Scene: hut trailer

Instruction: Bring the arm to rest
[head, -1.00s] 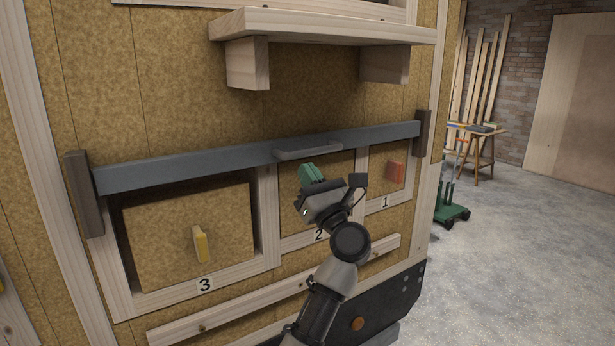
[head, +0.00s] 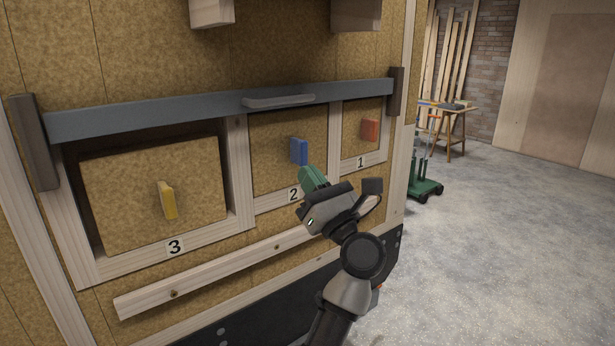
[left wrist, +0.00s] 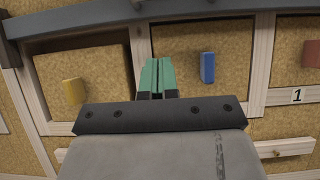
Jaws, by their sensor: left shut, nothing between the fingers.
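My left gripper (head: 312,178) has green fingers and is shut with nothing between them. In the head view it is in front of the panel, just below the blue handle (head: 299,151) of door 2 and apart from it as far as I can tell. In the left wrist view the closed green fingers (left wrist: 157,77) point at the panel, between the yellow handle (left wrist: 74,92) and the blue handle (left wrist: 208,67). My right gripper is in neither view.
A grey bar (head: 210,108) runs across the tops of the doors. The yellow handle (head: 167,200) is on door 3, the red handle (head: 369,130) on door 1. A wooden rail (head: 205,273) lies below. A green trolley (head: 425,188) and open floor (head: 490,240) are at right.

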